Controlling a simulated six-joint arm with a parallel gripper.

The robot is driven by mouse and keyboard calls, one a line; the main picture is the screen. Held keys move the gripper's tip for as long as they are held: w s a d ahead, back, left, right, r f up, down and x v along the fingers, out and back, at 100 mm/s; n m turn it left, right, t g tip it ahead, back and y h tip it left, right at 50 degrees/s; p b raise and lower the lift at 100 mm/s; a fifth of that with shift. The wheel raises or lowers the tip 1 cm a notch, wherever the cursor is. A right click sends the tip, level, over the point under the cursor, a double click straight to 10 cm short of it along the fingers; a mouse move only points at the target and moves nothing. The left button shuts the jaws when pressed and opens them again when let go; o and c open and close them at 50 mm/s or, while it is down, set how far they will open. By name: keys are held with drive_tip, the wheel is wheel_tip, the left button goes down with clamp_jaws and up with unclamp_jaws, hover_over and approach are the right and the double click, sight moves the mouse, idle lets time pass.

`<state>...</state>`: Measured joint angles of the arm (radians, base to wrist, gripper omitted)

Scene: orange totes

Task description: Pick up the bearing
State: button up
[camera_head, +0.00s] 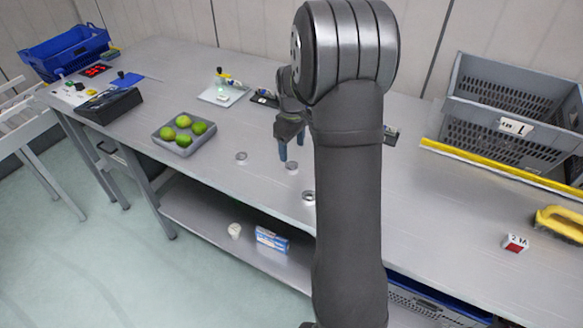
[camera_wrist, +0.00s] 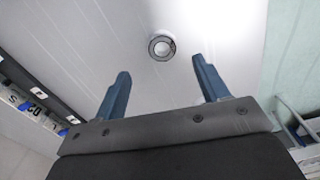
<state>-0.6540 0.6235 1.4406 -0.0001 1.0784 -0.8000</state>
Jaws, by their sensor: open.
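Several small round metal rings that look like bearings lie flat on the grey table in the head view: one at the left (camera_head: 241,157), one close below my fingers (camera_head: 292,167), and one nearer the front edge (camera_head: 308,197), partly beside my arm. My gripper (camera_head: 291,146) hangs fingers-down over the table, near the middle ring. In the wrist view my two blue fingers (camera_wrist: 161,67) are spread apart with nothing between them. One bearing (camera_wrist: 161,47) lies just past the fingertips, roughly centred between them. I cannot tell which of the rings it is.
A grey tray of green fruit (camera_head: 184,145) stands left. A white board (camera_head: 223,95) with small parts lies behind. At right are a grey crate (camera_head: 480,120), a yellow-handled brush (camera_head: 560,224) and a red-white block (camera_head: 515,243). My arm hides the table's middle.

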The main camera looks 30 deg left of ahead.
sight(292, 165)
drive_tip(key=f, duration=0.6)
drive_tip(key=shift+s+f, duration=0.2)
drive_tip(key=shift+f, duration=0.05)
drive_tip(key=c, duration=1.1)
